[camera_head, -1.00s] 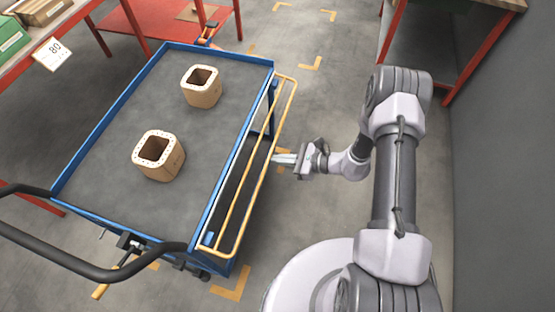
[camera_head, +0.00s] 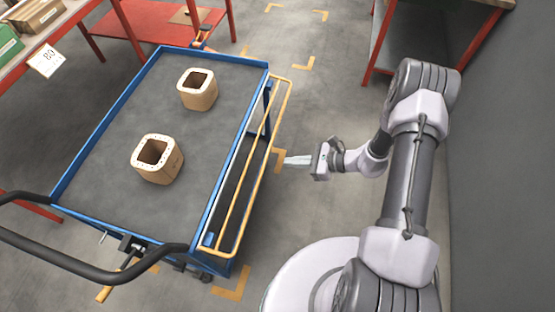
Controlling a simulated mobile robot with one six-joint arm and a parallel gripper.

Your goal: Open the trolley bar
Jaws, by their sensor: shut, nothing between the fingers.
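The blue trolley (camera_head: 92,155) stands left of centre with a grey deck. Its yellow bar (camera_head: 262,160) is a long frame along the trolley's right side, leaning out to the right of the blue edge. My gripper (camera_head: 290,160) is to the right of the bar, with its fingers pointing left at it. The fingers are shut and empty, with a small gap between their tips and the bar. My arm comes in from the lower right.
A black handle (camera_head: 95,272) is at the front left. A red-framed table (camera_head: 480,50) is at the upper right beside a grey wall. Bare floor lies right of the trolley.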

